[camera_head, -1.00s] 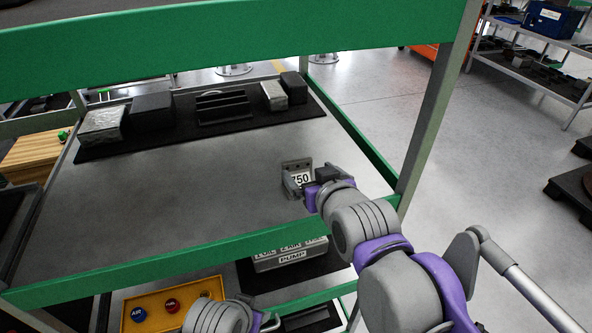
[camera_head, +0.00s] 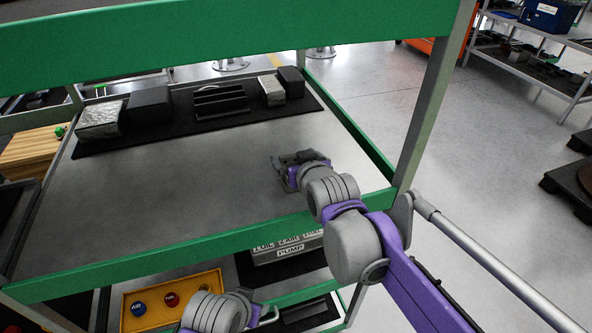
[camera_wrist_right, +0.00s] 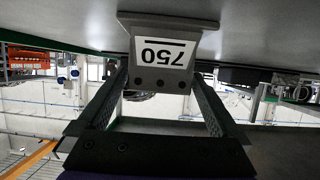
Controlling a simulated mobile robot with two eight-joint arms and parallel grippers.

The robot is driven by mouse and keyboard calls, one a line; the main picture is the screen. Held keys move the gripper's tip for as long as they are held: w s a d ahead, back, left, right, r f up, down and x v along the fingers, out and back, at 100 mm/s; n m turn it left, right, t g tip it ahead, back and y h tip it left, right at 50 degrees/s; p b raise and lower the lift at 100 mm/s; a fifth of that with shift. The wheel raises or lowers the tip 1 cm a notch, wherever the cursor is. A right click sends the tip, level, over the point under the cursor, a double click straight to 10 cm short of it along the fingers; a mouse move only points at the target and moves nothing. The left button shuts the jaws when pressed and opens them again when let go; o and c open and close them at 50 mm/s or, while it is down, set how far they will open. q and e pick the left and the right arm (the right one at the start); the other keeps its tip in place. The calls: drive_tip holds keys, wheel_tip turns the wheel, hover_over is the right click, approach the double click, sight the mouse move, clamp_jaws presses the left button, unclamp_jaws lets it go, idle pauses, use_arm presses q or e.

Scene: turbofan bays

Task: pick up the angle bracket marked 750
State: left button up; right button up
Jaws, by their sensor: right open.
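The angle bracket marked 750 (camera_wrist_right: 161,55) is a grey metal piece with a white label and a row of dark holes. In the right wrist view it appears upside down at the top middle, between the tips of my right gripper (camera_wrist_right: 160,85). Those fingers are spread, with gaps visible beside the bracket's narrower part. In the head view my right gripper (camera_head: 290,162) is over the shelf's right part and hides the label and most of the bracket. Part of my left gripper (camera_head: 266,314) shows at the bottom; its fingers are unclear.
The grey shelf (camera_head: 170,195) has a green front rail (camera_head: 150,268) and an upper green beam (camera_head: 200,35). A black mat (camera_head: 180,138) at the back holds several boxes. The shelf's middle is clear.

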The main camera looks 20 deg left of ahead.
drive_tip(key=c, duration=1.2)
